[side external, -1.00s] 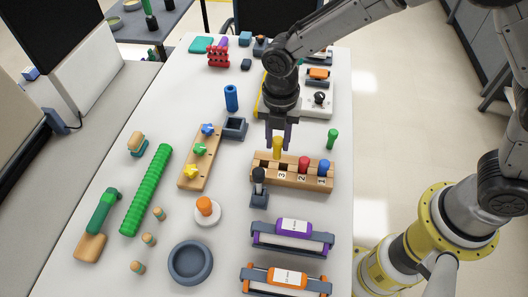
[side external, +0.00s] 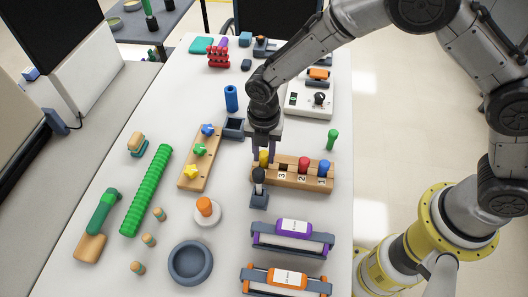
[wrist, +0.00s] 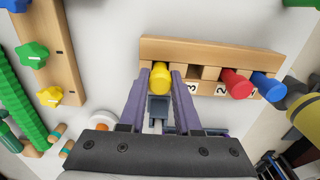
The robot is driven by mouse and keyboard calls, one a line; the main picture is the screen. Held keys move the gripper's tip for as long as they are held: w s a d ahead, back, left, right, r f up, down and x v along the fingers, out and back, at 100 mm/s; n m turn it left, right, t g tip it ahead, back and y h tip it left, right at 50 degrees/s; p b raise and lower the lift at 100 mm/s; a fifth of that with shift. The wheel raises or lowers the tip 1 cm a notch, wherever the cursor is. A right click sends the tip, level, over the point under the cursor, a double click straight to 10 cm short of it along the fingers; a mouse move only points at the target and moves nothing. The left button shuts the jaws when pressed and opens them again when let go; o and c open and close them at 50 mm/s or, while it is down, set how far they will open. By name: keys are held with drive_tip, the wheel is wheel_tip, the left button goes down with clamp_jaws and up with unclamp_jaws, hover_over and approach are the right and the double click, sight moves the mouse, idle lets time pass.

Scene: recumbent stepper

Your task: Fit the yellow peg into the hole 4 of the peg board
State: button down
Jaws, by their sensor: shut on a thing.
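The wooden peg board (side external: 331,174) lies across the table's right half, numbered 3, 2, 1 from left to right; it also shows in the wrist view (wrist: 225,53). A red peg (side external: 303,163) stands at 2 and a blue peg (side external: 323,166) at 1. Hole 3 is empty. My gripper (side external: 264,157) is shut on the yellow peg (wrist: 160,82), pointing down at the board's left end, left of hole 3. The number there is hidden. The yellow peg (side external: 264,158) looks upright; its lower end is hidden, so I cannot tell how deep it sits.
A black-topped piece in a grey stand (side external: 259,187) is close in front of the board's left end. A green peg (side external: 333,138) stands behind the right end. A wooden board with star knobs (side external: 199,160) lies to the left. A purple roller (side external: 293,228) lies in front.

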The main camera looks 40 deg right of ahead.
sight(264, 153)
drive_tip(key=c, duration=0.6)
unclamp_jaws()
drive_tip(key=shift+f, duration=0.1)
drive_tip(key=s+d+r+m+t, duration=0.1)
drive_tip(key=d+r+m, duration=0.2)
drive_tip(key=r, duration=0.6)
drive_tip(key=s+d+r+m, duration=0.1)
drive_tip(key=d+r+m, duration=0.15)
drive_tip(key=r, duration=0.75)
drive_tip(key=s+d+r+m+t, duration=0.2)
drive_tip(key=s+d+r+m, duration=0.45)
drive_tip(key=d+m, duration=0.2)
drive_tip(key=s+d+m+t, duration=0.2)
drive_tip(key=s+d+m, duration=0.7)
drive_tip(key=s+m, duration=0.4)
drive_tip(key=shift+s+t, duration=0.3)
drive_tip(key=shift+s, duration=0.4)
